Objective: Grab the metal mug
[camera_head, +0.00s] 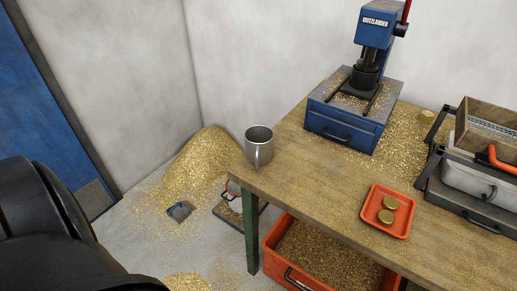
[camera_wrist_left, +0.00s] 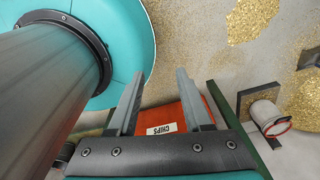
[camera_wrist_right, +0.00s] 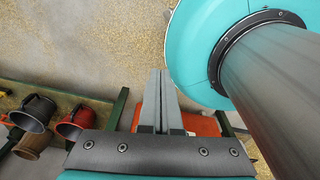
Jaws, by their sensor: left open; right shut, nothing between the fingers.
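The metal mug (camera_head: 259,147) stands upright near the left corner of the wooden workbench (camera_head: 310,190) in the head view. It is grey, and its handle faces the front. In the left wrist view my left gripper (camera_wrist_left: 158,98) is open, with nothing between its fingers. In the right wrist view my right gripper (camera_wrist_right: 160,98) is shut and empty. The metal mug is not seen in either wrist view, and both grippers are out of the head view. Both grippers are apart from the mug.
A blue press (camera_head: 345,115) stands at the back of the bench. An orange tray (camera_head: 372,222) holds brass discs at the front. A red bin of chips (camera_head: 275,240) sits underneath. A pile of brass chips (camera_head: 200,160) lies on the floor left of the bench.

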